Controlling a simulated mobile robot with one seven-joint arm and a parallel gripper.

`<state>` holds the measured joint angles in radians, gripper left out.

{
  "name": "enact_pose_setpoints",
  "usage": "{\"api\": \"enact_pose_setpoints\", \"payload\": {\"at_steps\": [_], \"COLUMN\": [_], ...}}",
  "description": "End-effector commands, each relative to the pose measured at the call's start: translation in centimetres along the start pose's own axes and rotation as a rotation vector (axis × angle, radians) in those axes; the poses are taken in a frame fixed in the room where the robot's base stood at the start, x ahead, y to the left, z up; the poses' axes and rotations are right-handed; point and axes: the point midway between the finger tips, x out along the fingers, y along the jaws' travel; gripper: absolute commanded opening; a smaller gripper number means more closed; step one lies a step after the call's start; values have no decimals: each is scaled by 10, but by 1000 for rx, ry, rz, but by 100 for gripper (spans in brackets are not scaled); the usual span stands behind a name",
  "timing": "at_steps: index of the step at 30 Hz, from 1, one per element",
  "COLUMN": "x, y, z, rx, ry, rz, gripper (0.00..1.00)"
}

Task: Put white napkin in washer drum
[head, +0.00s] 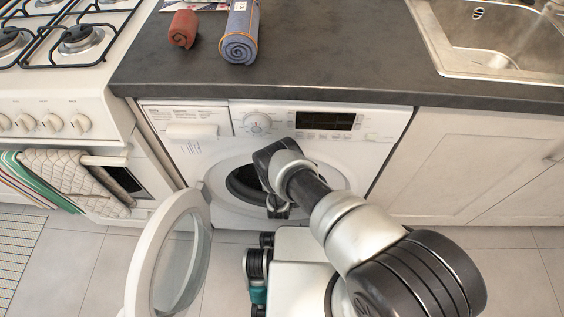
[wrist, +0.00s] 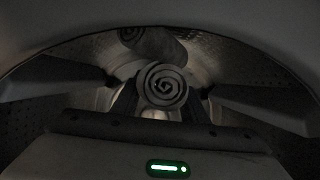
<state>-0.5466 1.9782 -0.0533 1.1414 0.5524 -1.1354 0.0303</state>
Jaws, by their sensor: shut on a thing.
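The white washer (head: 375,158) stands under the counter with its round door (head: 150,262) swung open to the left. My arm reaches into the drum opening (head: 240,187), and my gripper is mostly hidden there in the head view. In the wrist view my gripper (wrist: 163,98) is inside the dim, perforated drum (wrist: 250,75). It is shut on a rolled pale cloth, which I take as the white napkin (wrist: 162,84), its spiral end facing the camera. The napkin is not visible in the head view.
A darker rolled cloth (wrist: 150,42) lies deeper in the drum behind the napkin. A red roll (head: 183,29) and a blue roll (head: 240,35) lie on the dark counter (head: 330,50). A stove (head: 60,75) is left, a sink (head: 500,45) right.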

Motion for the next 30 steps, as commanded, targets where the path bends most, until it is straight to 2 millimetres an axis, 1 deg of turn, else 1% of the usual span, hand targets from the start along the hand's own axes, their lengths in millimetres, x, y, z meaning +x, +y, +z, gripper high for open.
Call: {"api": "enact_pose_setpoints", "payload": {"at_steps": [13, 17, 18, 20, 21, 30], "x": [4, 5, 5, 5, 5, 4], "y": [0, 0, 0, 0, 0, 0], "z": [11, 11, 11, 11, 11, 10], "rx": [0, 0, 0, 0, 0, -1], "ry": [-2, -1, -1, -1, -1, -1], "rz": [1, 0, 0, 0, 0, 0], "gripper": [13, 13, 46, 57, 58, 58]}}
